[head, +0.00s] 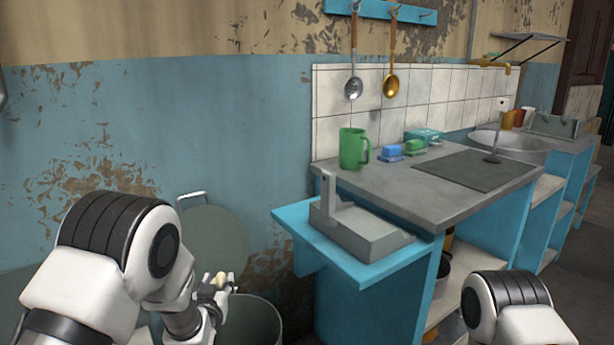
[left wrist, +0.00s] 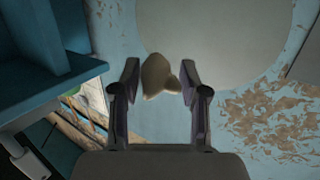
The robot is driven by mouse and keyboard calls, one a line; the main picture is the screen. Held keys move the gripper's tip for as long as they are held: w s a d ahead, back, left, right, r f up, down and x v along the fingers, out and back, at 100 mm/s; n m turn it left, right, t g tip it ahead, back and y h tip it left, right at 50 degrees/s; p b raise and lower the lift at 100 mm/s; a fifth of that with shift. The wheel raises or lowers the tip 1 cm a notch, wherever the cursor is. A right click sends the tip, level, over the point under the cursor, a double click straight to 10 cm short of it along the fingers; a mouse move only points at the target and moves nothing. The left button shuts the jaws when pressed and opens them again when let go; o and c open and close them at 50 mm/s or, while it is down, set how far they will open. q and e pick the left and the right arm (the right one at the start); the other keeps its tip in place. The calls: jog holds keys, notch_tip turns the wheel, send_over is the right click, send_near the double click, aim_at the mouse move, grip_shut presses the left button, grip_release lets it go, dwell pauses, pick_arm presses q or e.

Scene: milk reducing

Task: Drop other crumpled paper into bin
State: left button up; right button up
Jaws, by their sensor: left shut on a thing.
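The crumpled paper (left wrist: 158,77) is a small beige lump between the two fingers of my left gripper (left wrist: 160,82) in the left wrist view. In the head view my left gripper (head: 224,284) is at the lower middle, shut on the paper (head: 219,280), which shows only as a small pale spot. The bin (head: 262,322) is a grey-green round container at the bottom edge, partly hidden by my left arm. The gripper appears at or above its rim; the exact height is hard to tell. My right gripper is out of view.
A round grey-green lid (head: 218,235) stands raised against the blue wall behind the bin. A blue side shelf (head: 350,268) with a grey scale-like device (head: 360,230) is to the right. A green mug (head: 353,149) stands on the counter (head: 400,190).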

pick_arm(q)
jog(key=shift+a+f+b, duration=0.15)
jog(key=shift+f+b, duration=0.2)
jog(key=shift+f, duration=0.15)
notch_tip(320, 180, down, 5)
jog(key=b, duration=0.3)
jog(key=shift+r+b, duration=0.1)
jog(key=shift+b, duration=0.3)
jog(key=o, duration=0.7)
jog(key=shift+o, duration=0.2)
jog(key=shift+s, duration=0.1)
jog(key=s+d+r, duration=0.1)
jog(key=s, duration=1)
jog(key=shift+s+r, duration=0.3)
jog(key=shift+r, duration=0.1)
